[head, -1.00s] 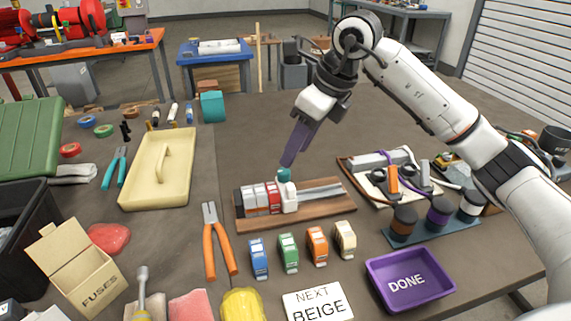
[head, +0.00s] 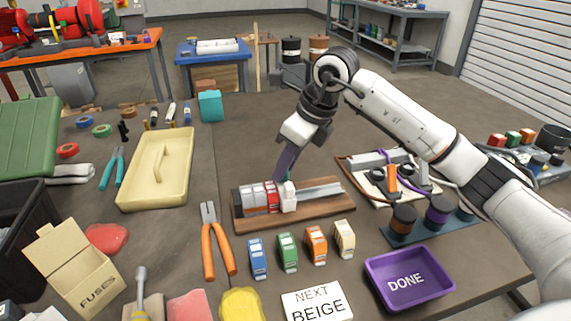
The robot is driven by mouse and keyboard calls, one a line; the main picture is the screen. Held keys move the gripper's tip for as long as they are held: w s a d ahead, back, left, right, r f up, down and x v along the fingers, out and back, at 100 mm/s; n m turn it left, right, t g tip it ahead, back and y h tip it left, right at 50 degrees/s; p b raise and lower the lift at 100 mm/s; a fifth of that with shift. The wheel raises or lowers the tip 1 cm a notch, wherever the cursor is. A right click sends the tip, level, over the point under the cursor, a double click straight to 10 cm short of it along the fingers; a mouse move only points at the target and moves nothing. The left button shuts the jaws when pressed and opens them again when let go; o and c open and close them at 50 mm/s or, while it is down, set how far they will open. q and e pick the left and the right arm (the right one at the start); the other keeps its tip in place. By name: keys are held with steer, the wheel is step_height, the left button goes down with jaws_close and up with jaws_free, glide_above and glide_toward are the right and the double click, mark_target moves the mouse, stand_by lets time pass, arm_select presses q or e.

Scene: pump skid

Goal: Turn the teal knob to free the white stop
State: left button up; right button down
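The white stop (head: 289,201) sits on the metal rail (head: 319,192), right against the red module at the end of a row of light modules. The teal knob (head: 290,176) on top of the stop is mostly hidden; only a little teal shows beside my fingers. My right gripper (head: 281,176) points down at the knob, with its purple fingers overlapping it and the stop's top. The fingers are seen edge-on, so I cannot tell whether they are shut on the knob. My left gripper is not in view.
The rail is on a wooden board (head: 240,223). Several coloured modules stand in front, including a beige one (head: 344,238). A sign reads "NEXT BEIGE" (head: 318,304) beside a purple DONE tray (head: 374,281). Orange pliers (head: 218,248) lie at the left.

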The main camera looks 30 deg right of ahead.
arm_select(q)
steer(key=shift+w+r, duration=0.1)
arm_select(e)
steer(key=shift+n, duration=0.3)
steer(key=shift+w+d+r+n+y+p, duration=0.15)
steer(key=shift+n+y+p, duration=0.3)
steer(key=shift+n, duration=0.45)
steer(key=n+g+y+p, duration=0.1)
steer(key=n, duration=0.2)
steer(key=shift+n+g, duration=0.3)
steer(key=shift+w+n+g+p, duration=0.1)
steer(key=shift+n+g+p, duration=0.2)
steer(key=shift+n, duration=0.6)
steer(key=n+g, duration=0.1)
steer(key=n, duration=0.2)
steer(key=shift+w+n+y+p, duration=0.15)
steer(key=shift+n+y+p, duration=0.1)
steer(key=shift+n+p, duration=0.05)
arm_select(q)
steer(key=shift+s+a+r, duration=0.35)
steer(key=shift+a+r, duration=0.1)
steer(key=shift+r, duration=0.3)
arm_select(e)
steer(key=n+g, duration=0.1)
steer(key=n, duration=0.2)
steer(key=n+g, duration=0.1)
steer(key=n, duration=0.2)
steer(key=shift+w+g+h, duration=0.15)
steer(key=shift+g+h, duration=0.25)
steer(key=shift+n, duration=0.3)
